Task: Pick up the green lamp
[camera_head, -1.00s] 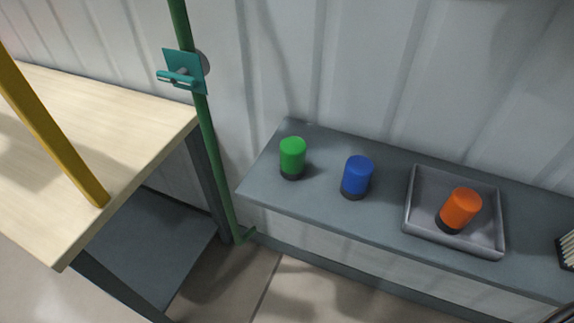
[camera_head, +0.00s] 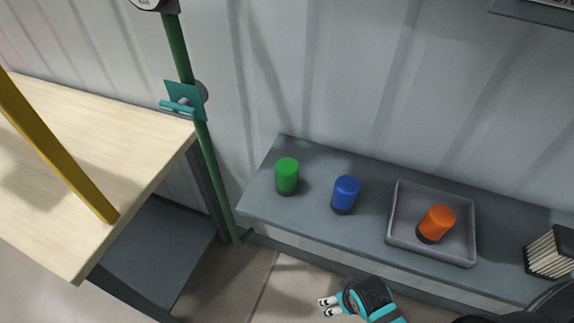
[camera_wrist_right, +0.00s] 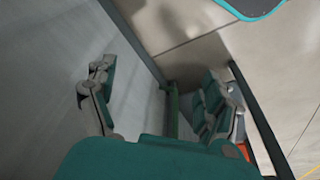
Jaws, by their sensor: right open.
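The green lamp (camera_head: 287,175), a green cylinder on a dark base, stands upright near the left end of the grey shelf (camera_head: 300,215). My right gripper (camera_head: 324,306) is at the bottom of the head view, in front of and below the shelf, apart from the lamp. In the right wrist view its two fingers (camera_wrist_right: 155,105) are spread with nothing between them. The lamp is not seen in the wrist view. My left gripper is not in view.
A blue lamp (camera_head: 345,194) stands just right of the green one. An orange lamp (camera_head: 437,222) sits in a grey tray (camera_head: 398,240). A green pole (camera_head: 209,160) rises left of the shelf, beside a wooden table (camera_head: 120,130) with a yellow bar (camera_head: 60,150).

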